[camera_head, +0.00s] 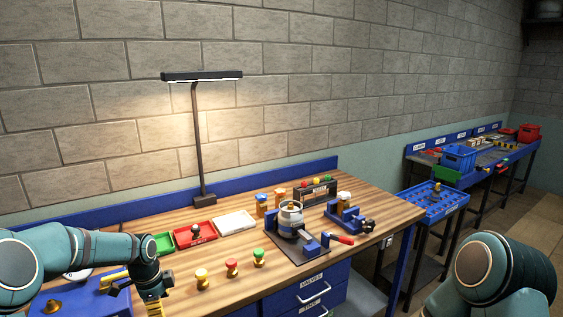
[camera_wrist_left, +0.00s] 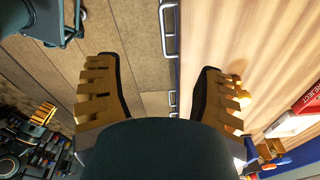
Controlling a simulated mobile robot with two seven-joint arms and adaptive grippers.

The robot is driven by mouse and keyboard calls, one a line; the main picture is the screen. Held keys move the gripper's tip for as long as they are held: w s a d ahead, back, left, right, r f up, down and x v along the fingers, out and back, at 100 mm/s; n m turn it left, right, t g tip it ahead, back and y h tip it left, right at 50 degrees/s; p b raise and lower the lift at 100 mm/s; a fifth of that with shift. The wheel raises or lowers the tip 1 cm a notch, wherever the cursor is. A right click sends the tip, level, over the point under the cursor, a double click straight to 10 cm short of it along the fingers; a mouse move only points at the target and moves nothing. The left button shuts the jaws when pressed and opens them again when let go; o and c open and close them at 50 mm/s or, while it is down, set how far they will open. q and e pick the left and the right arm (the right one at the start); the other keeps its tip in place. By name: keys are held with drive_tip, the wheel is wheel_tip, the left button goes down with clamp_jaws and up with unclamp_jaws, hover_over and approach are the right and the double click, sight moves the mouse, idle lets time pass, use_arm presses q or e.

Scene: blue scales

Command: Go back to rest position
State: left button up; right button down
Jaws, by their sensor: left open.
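My left gripper (camera_head: 152,305) is at the lower left in the head view, pointing down near the bench's front edge, in front of the blue block at the left. In the left wrist view, its two yellow ribbed fingers (camera_wrist_left: 163,92) are spread wide with nothing between them. Below them show the brown floor and the bench's front edge with drawer handles. My right arm shows only as a teal link at the lower right of the head view. Its gripper is not seen there.
The wooden bench (camera_head: 235,288) carries several coloured knobs, a red tray (camera_head: 195,235), a green tray (camera_head: 163,243), a lamp (camera_head: 199,140) and a scale-like device with a metal pot (camera_head: 290,218). A blue cart (camera_head: 433,202) stands to the right.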

use_arm(q)
drive_tip(key=s+d+f+n+h, duration=0.1)
drive_tip(key=d+f+n, duration=0.2)
drive_tip(key=d+f, duration=0.45)
drive_tip(key=s+d+f+n+b, duration=0.1)
drive_tip(key=s+d+f+n, duration=0.3)
drive_tip(key=s, duration=0.3)
drive_tip(key=s+d+f+n+t+h+b, duration=0.1)
drive_tip(key=s+d+f+n, duration=0.3)
drive_tip(key=s, duration=0.3)
drive_tip(key=s+d+f+n+h+b, duration=0.1)
drive_tip(key=s+d+f+n, duration=0.4)
drive_tip(key=s+d, duration=0.1)
drive_tip(key=shift+s+n+t+b, duration=0.3)
drive_tip(key=shift+s+n+b, duration=0.1)
drive_tip(key=shift+s, duration=0.4)
use_arm(e)
wheel_tip(320, 180, down, 5)
drive_tip(key=shift+w+a+r, duration=0.1)
drive_tip(key=shift+w+r, duration=0.05)
